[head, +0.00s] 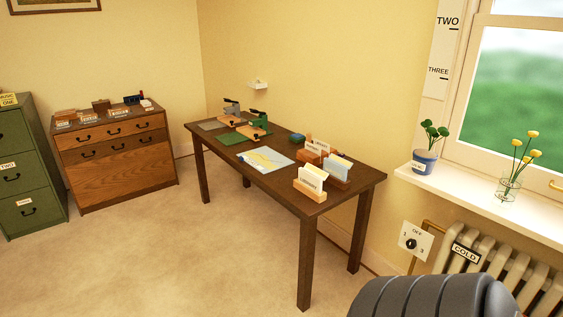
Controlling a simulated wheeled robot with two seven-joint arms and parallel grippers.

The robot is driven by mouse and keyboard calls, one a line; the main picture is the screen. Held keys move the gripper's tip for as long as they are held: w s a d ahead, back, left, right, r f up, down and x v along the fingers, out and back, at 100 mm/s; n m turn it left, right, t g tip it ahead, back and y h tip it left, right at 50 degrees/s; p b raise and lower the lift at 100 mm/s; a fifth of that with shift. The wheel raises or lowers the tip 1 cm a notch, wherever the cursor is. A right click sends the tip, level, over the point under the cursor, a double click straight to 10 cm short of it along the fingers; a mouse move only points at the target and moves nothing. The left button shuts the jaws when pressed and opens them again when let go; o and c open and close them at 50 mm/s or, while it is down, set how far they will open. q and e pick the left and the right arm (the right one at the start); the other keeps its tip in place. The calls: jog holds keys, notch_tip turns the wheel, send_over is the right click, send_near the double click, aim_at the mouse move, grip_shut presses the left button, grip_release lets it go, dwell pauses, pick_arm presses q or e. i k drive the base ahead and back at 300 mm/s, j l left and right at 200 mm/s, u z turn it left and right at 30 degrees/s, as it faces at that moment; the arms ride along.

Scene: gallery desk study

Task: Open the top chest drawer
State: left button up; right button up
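A wooden chest (118,188) stands against the wall at the left in the head view. Its top drawer (100,136) has a light orange-brown front with dark handles, and it looks shut, with no gap that I can make out. A darker drawer front (109,149) with dark handles is below it, above a plain wood panel. Neither of my grippers is in view.
A green filing cabinet (27,165) stands left of the chest. A dark table (300,205) bearing card boxes and stamping tools stands to its right. Carpet (170,260) before the chest is clear. A dark grey ribbed form fills the bottom right.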

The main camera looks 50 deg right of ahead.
aim_at(66, 141)
jog(key=i+l+z, duration=0.15)
jog(key=i+z, duration=0.7)
jog(key=i, duration=0.2)
jog(key=i+j, duration=0.15)
jog(key=i, duration=0.4)
jog(key=i+j+z, duration=0.1)
jog(key=i, duration=0.45)
jog(key=i+j, duration=0.2)
jog(key=i, duration=0.3)
jog(key=i+j, duration=0.25)
jog(key=i, duration=0.25)
jog(key=i+j, duration=0.25)
jog(key=i, duration=0.3)
jog(key=i+j, duration=0.25)
jog(key=i, duration=0.25)
jog(key=i+j, duration=0.25)
jog(key=i, duration=0.3)
jog(key=i+j+z, duration=0.1)
jog(key=i+j, duration=0.15)
jog(key=i, duration=0.25)
jog(key=i+j, duration=0.3)
jog(key=i, duration=0.2)
